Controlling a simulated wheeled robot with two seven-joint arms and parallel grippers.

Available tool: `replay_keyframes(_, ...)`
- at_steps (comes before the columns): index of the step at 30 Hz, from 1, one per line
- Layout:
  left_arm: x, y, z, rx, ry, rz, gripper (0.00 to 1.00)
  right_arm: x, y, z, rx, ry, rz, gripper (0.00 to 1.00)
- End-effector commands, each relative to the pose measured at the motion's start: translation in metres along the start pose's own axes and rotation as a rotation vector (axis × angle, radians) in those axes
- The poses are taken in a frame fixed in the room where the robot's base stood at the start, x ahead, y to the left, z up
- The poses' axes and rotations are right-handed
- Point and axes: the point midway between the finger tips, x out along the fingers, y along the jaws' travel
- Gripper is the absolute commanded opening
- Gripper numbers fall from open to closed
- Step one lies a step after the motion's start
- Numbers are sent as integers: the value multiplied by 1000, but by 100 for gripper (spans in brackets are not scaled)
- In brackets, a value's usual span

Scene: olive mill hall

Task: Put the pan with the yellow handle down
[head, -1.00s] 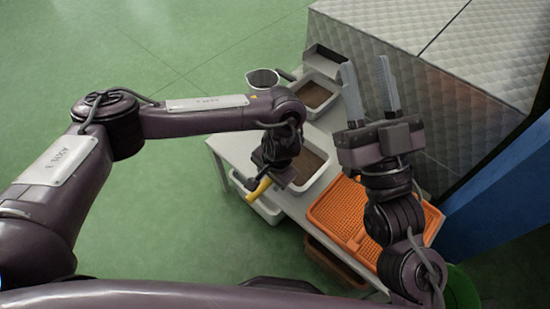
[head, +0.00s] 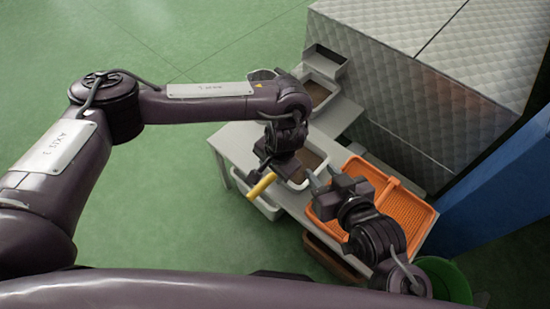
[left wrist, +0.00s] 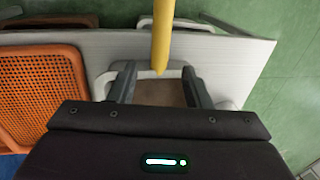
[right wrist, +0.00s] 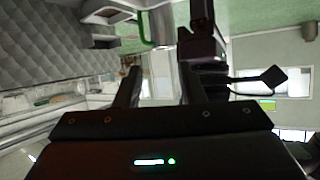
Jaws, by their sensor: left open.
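The yellow handle (head: 262,185) shows beside my left gripper (head: 275,168) at the left edge of the table. In the left wrist view the handle (left wrist: 161,38) comes down from the top edge, and its end lies between the fingertips of my left gripper (left wrist: 159,80), with a gap on both sides. That gripper is open.
An orange tray (head: 412,208) lies on the grey table (head: 232,140). A white tray (head: 322,163) with brown contents is partly behind my grippers. A white bin (head: 268,210) is under the table. A quilted block (head: 430,90) stands behind; a green bucket (head: 452,285) is front right.

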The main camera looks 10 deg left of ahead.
Motion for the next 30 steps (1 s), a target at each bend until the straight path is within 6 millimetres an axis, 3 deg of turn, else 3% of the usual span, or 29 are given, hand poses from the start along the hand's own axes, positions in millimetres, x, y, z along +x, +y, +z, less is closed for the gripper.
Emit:
replay_keyframes(9,-18,0,0,2,0,0,44,-18,-7,77,14,-348,-15,36)
replay_keyframes(16,-26,0,0,1,1,-1,44,-38,-12,119,21,-550,-26,36)
replay_keyframes(21,-47,0,0,2,1,-1,44,-47,-3,121,28,-626,-2,36)
replay_keyframes(30,-49,0,0,1,-1,0,44,-49,1,125,31,-650,7,36)
